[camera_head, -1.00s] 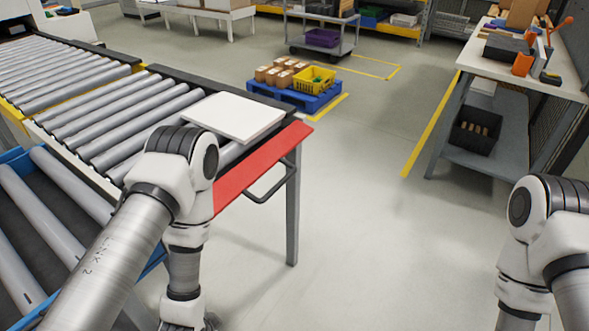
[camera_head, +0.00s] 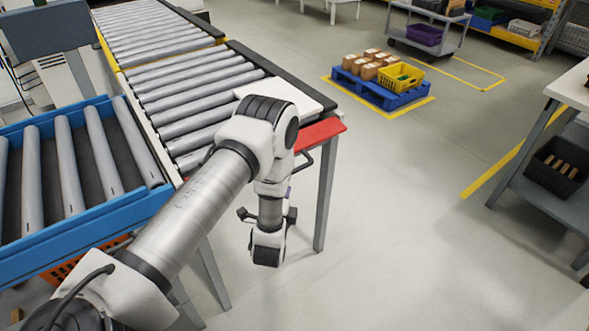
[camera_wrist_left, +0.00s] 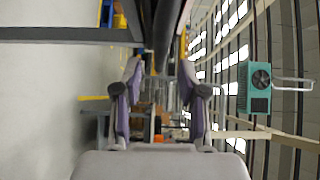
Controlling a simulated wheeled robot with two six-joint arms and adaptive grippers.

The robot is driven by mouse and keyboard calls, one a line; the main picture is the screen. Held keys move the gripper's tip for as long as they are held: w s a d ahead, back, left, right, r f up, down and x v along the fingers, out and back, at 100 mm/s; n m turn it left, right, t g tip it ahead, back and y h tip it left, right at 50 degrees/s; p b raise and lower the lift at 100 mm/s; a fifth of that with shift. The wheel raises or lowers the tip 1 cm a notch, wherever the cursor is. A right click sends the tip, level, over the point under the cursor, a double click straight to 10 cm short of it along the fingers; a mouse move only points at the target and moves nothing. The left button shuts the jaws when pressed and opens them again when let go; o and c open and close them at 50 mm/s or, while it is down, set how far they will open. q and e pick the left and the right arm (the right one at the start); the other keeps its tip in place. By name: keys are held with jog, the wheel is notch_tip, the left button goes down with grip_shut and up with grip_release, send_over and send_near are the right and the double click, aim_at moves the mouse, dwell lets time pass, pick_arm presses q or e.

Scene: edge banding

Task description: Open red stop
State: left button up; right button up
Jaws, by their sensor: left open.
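The red stop (camera_head: 322,133) is a flat red plate across the near end of the roller conveyor, beside a white panel (camera_head: 312,97) lying on the rollers. A dark handle (camera_head: 304,166) hangs below its front edge. My left arm covers the stop's left part. My left gripper (camera_wrist_left: 160,68) is open, with two purple fingers apart in the left wrist view. In the head view it is mostly hidden behind my wrist, below and in front of the stop, near the handle. I cannot tell whether it touches the handle. My right gripper is not in view.
The conveyor leg (camera_head: 326,195) stands just right of my left wrist. A blue-framed roller section (camera_head: 110,222) lies at left. A blue pallet (camera_head: 378,92) with boxes and a yellow crate sits behind. A grey workbench (camera_head: 540,170) stands at right. The floor between is clear.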

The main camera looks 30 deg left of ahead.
pick_arm(q)
jog(key=x, duration=0.3)
jog(key=d+x, duration=0.1)
jog(key=x, duration=0.1)
jog(key=shift+w+a+r+p, duration=0.15)
jog(key=shift+w+p, duration=0.25)
jog(key=shift+w, duration=0.2)
jog(key=shift+w+a, duration=0.1)
jog(key=shift+a, duration=0.25)
jog(key=shift+d, duration=0.15)
grip_shut()
notch_tip(320, 180, up, 3)
jog(key=p, duration=0.3)
jog(key=shift+n+g+h, duration=0.4)
jog(key=shift+r, duration=0.1)
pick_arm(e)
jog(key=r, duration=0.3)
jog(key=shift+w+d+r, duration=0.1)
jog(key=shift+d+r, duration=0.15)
